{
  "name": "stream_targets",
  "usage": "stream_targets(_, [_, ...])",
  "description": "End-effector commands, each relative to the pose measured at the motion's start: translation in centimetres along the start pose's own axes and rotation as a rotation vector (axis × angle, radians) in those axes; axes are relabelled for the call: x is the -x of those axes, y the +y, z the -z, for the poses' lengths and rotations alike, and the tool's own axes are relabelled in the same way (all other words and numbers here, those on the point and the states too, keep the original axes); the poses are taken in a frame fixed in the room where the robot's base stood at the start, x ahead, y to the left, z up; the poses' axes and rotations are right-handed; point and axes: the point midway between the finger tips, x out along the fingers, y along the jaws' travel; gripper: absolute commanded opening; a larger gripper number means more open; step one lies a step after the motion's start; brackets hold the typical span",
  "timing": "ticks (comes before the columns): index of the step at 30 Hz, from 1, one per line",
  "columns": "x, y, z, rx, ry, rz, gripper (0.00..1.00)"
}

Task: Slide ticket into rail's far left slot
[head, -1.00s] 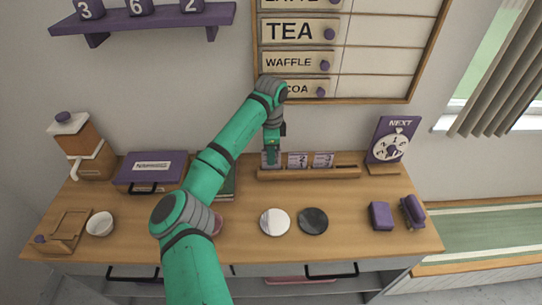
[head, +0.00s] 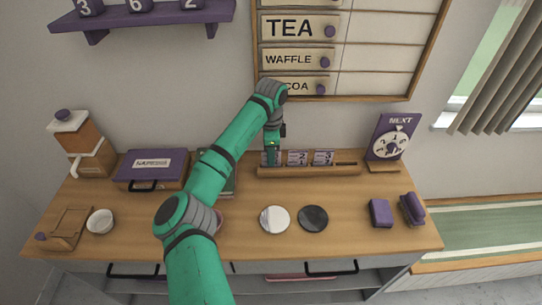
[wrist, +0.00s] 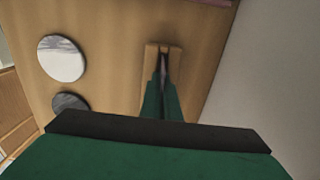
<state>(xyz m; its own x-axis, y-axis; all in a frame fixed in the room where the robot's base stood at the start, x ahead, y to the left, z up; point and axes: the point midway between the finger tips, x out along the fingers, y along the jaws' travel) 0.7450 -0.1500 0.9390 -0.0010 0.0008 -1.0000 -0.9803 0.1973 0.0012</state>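The wooden ticket rail (head: 310,171) stands at the back of the counter. Two pale tickets with numbers, a middle one (head: 298,158) and a right one (head: 323,158), stand upright in it. My gripper (head: 271,158) points down at the rail's left end, with a pale ticket (head: 264,159) at its fingertips. In the wrist view my gripper (wrist: 163,75) has its fingers close together around the thin edge of this ticket (wrist: 164,62), over the rail's end (wrist: 150,50). The ticket's lower edge is hidden, so its depth in the slot cannot be told.
A purple NEXT dial sign (head: 391,143) stands right of the rail. A green book (head: 230,184) and a purple box (head: 150,170) are to the left. A white disc (head: 275,220) and a dark disc (head: 313,219) lie in front. The rail's right end is empty.

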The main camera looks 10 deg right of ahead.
Motion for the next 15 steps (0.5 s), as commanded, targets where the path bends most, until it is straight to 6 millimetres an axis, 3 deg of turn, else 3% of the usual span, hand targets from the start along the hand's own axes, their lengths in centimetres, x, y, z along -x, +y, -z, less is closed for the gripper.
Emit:
stream_targets(9, [-0.02, -0.01, 0.01, 0.0, 0.0, 0.0, 0.0])
stream_targets(12, [-0.02, -0.01, 0.0, 0.0, 0.0, 0.0, 0.24])
stream_targets(15, [-0.02, -0.01, 0.0, 0.0, 0.0, 0.0, 0.24])
